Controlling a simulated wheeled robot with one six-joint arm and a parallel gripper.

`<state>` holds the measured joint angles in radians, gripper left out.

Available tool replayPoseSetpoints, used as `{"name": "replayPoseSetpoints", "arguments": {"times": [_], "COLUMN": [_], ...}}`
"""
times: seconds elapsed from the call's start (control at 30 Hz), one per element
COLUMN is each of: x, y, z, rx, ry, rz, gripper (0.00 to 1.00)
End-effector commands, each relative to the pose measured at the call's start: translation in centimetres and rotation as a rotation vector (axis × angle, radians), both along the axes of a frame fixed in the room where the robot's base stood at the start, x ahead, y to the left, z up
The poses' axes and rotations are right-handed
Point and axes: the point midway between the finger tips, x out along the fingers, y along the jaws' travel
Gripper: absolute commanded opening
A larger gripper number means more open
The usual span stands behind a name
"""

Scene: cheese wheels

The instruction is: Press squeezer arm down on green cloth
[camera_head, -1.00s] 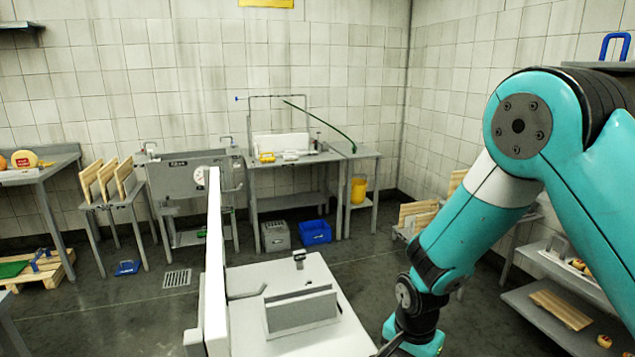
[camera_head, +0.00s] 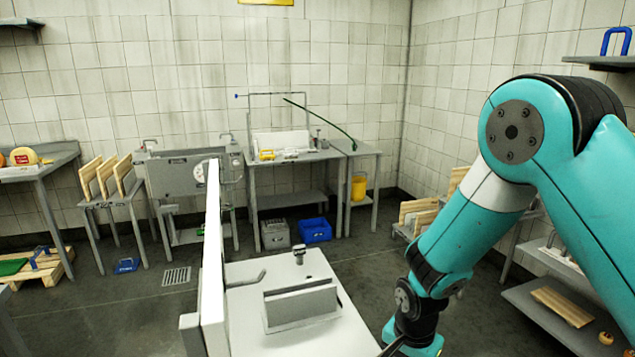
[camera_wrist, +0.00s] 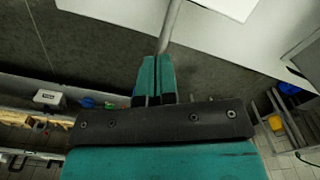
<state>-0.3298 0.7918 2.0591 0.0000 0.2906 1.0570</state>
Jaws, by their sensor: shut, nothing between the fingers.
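My gripper (camera_wrist: 155,78) shows in the wrist view as two teal fingers shut together, empty. A grey rod (camera_wrist: 171,28) runs up from just beyond the fingertips; I cannot tell whether they touch it or whether it is the squeezer arm. A bent grey handle (camera_head: 247,280) stands beside a slotted grey block (camera_head: 300,305) on the pale bench. I cannot identify the green cloth for certain; a flat green item (camera_head: 12,266) lies on a pallet at far left.
A tall white panel (camera_head: 213,260) rises at the left edge of the pale bench (camera_head: 325,330). A sink unit (camera_head: 183,176), a work table and a blue crate (camera_head: 316,230) stand by the back wall. Shelves (camera_head: 560,312) stand at right. Open floor lies between.

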Motion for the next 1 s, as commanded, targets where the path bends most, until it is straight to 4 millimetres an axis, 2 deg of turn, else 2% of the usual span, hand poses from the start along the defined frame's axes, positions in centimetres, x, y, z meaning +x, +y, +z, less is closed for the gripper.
{"name": "replayPoseSetpoints", "arguments": {"times": [0.6,1.0], "x": [0.0,0.0], "y": [0.0,0.0], "z": [-2.0,-2.0], "rx": [0.000,0.000], "ry": [0.000,0.001], "rz": [0.000,0.001], "gripper": [0.00,0.00]}}
